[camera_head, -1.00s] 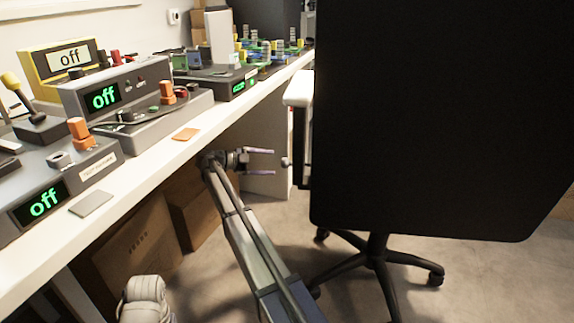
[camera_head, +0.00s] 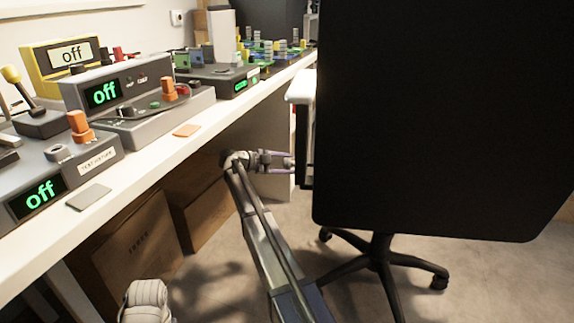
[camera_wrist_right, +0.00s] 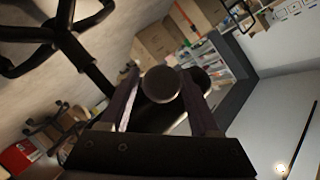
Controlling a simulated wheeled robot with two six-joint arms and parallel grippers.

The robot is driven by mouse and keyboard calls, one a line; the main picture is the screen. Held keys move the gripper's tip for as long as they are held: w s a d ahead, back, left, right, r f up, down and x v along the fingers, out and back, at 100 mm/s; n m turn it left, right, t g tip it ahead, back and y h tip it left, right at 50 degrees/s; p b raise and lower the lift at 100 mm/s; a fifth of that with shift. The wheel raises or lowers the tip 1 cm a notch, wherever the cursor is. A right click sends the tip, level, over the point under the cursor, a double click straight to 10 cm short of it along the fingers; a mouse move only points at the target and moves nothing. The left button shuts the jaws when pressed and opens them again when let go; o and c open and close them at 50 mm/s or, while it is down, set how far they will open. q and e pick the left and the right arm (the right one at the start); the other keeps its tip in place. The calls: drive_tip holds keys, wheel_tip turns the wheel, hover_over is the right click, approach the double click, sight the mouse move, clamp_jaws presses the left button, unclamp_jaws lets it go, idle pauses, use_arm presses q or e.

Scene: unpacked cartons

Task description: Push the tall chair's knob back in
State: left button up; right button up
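The tall chair (camera_head: 440,120) has a large black back that fills the right of the head view. Its knob is on the left side of the chair; in the right wrist view the round dark knob (camera_wrist_right: 161,84) sits between my right gripper's fingers. In the head view my right gripper (camera_head: 288,163) reaches right, its fingertips at the chair's left side, and the knob is mostly hidden there. The fingers stand apart, one on either side of the knob; whether they press on it is unclear. My left gripper is not in view.
The white bench (camera_head: 150,175) runs along the left with devices reading "off". Below it stand cardboard boxes (camera_head: 135,245). The chair's wheeled base (camera_head: 380,255) is on the grey floor.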

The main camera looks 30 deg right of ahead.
clamp_jaws()
idle(0.6)
